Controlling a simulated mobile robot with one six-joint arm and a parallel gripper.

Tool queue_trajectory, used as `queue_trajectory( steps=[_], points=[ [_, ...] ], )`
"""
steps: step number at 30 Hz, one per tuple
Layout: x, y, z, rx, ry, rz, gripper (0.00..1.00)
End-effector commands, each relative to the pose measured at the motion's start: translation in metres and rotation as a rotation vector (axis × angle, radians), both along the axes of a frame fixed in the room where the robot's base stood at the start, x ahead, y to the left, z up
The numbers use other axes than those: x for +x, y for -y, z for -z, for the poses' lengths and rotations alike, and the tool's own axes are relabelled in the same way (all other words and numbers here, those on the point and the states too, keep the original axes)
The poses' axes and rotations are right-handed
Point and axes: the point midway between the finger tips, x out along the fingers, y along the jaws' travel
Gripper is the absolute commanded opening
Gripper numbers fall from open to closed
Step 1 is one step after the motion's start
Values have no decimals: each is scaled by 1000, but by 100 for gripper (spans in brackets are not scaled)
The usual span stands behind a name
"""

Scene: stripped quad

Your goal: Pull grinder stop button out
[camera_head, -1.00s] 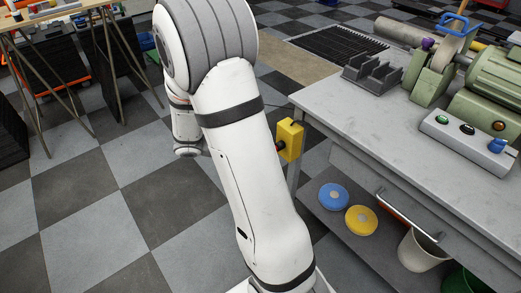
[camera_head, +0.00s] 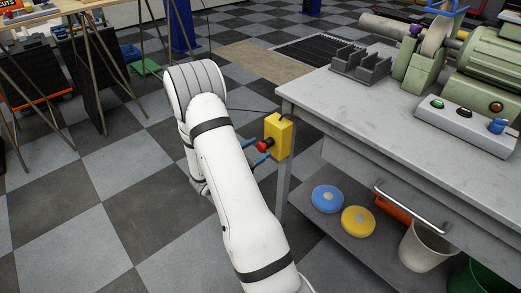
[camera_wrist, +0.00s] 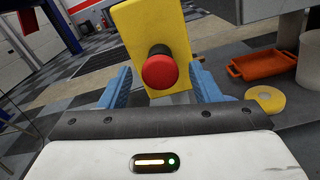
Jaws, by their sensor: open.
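The stop button is a red mushroom head (camera_head: 263,147) on a yellow box (camera_head: 281,134) at the left front corner of the workbench. In the wrist view the red button (camera_wrist: 159,72) faces me on a short dark stem, in front of the yellow box (camera_wrist: 150,22). My gripper (camera_head: 258,152) is open, with blue fingers on both sides of the button. In the wrist view the fingers of my gripper (camera_wrist: 160,88) stand left and right of the red head, with a gap on each side. The fingers do not touch the button there.
The grey workbench (camera_head: 330,95) carries the green grinder (camera_head: 487,75) and a control panel (camera_head: 465,125). Its lower shelf holds a blue disc (camera_head: 327,198), a yellow disc (camera_head: 358,221) and a white bucket (camera_head: 420,245).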

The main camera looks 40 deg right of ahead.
Motion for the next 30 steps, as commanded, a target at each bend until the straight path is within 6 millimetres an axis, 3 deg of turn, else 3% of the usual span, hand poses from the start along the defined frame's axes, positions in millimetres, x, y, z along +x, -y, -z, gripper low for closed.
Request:
queue_trajectory(
  steps=[4, 13, 30],
  points=[
    [1, 13, 0, -1, 0, 2, 57],
    [1, 15, 0, 0, 0, 0, 57],
    [1, 15, 0, 0, 0, 0, 11]
  ],
)
